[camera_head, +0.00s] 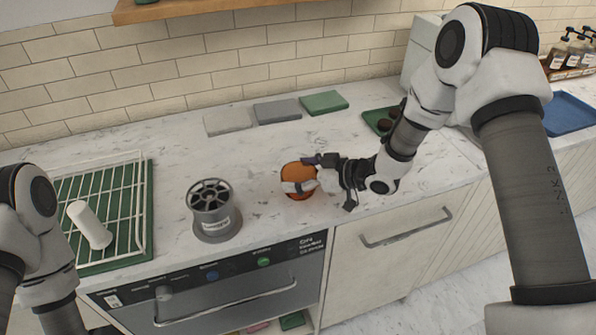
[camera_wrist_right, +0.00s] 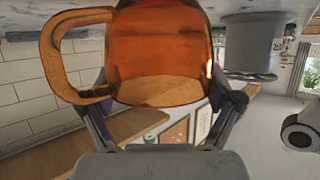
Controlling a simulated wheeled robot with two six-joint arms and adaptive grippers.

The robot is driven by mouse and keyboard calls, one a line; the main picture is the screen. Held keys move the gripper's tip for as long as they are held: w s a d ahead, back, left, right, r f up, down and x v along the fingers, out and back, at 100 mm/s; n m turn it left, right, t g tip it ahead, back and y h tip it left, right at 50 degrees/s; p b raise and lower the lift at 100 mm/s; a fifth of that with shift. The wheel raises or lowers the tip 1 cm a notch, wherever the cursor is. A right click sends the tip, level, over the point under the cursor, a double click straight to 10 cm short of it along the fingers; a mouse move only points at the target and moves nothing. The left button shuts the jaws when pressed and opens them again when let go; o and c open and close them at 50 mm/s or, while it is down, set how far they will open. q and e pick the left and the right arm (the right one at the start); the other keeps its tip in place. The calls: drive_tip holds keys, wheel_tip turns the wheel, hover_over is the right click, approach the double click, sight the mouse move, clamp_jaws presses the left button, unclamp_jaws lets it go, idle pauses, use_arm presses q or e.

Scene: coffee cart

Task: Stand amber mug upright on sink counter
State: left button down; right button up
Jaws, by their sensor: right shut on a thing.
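The amber mug (camera_head: 297,170) is at the middle of the marble counter (camera_head: 270,235) in the head view, partly hidden by my right gripper (camera_head: 307,180). In the right wrist view, the translucent amber mug (camera_wrist_right: 165,50) fills the upper middle between the fingers of my right gripper (camera_wrist_right: 160,105), its handle pointing left. My right gripper is shut on the mug's body. That view is upside down and cuts off part of the mug. I cannot tell whether it touches the counter. My left arm shows at the left edge; its gripper is out of view.
A grey spool-like canister (camera_head: 213,212) stands left of the mug. Farther left, a white cylinder (camera_head: 90,225) lies on a wire rack (camera_head: 135,205) over a green mat. Flat grey and green pads (camera_head: 323,102) lie at the back. Counter around the mug is mostly clear.

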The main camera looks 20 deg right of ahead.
drive_tip(key=shift+f, duration=0.15)
drive_tip(key=o, duration=1)
drive_tip(key=shift+c, duration=0.2)
drive_tip(key=shift+r, duration=0.3)
drive_tip(key=shift+s+d, duration=0.2)
drive_tip(key=shift+d, duration=0.1)
drive_tip(key=v, duration=1.1)
drive_tip(key=shift+s, duration=0.2)
drive_tip(key=shift+r, duration=0.15)
